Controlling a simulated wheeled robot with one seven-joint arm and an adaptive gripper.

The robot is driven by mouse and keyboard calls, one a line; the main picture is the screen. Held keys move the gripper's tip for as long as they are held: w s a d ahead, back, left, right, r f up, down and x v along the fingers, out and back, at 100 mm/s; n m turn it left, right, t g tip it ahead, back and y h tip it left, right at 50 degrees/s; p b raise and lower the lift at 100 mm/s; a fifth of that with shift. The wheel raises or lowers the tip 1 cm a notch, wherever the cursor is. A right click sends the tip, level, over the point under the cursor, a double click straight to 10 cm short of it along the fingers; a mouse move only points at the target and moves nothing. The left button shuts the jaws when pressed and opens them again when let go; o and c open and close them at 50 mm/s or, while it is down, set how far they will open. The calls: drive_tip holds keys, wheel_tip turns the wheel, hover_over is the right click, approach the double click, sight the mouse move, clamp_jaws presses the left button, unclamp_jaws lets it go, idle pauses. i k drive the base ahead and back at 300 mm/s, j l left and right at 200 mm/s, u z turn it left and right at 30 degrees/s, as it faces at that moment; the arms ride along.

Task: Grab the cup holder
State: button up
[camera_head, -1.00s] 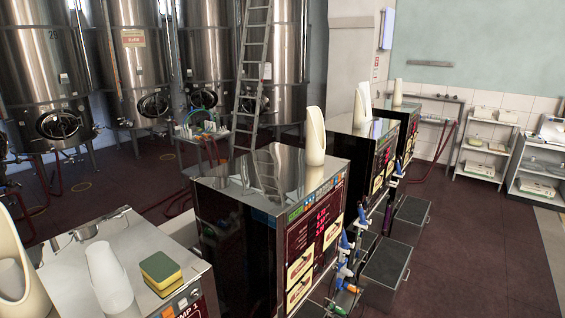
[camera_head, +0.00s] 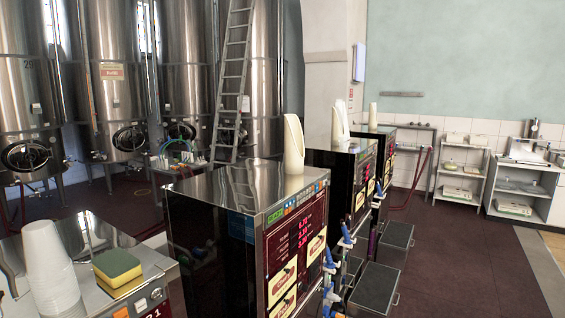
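Tall white scooped holders, which look like cup holders, stand upright on the dispensing machines. The nearest holder (camera_head: 294,145) is on the top of the middle machine (camera_head: 215,187). A second holder (camera_head: 340,122) stands on the machine behind it, and a third (camera_head: 373,115) on the farthest machine. I cannot tell which one the task means. A stack of white cups (camera_head: 52,265) stands on the near left machine, with no holder visible around it. My gripper is not in view.
A yellow and green sponge (camera_head: 117,268) lies beside the cups. Dark boxes (camera_head: 373,290) stand on the floor right of the machines. Steel tanks (camera_head: 105,80) and a ladder (camera_head: 232,80) stand behind. Shelves (camera_head: 463,165) line the back right. The floor (camera_head: 470,255) at right is open.

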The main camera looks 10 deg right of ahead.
sight(294, 142)
drive_tip(key=i+l, duration=0.6)
drive_tip(key=l, duration=0.15)
drive_tip(key=i+l, duration=0.65)
drive_tip(key=l+u, duration=0.05)
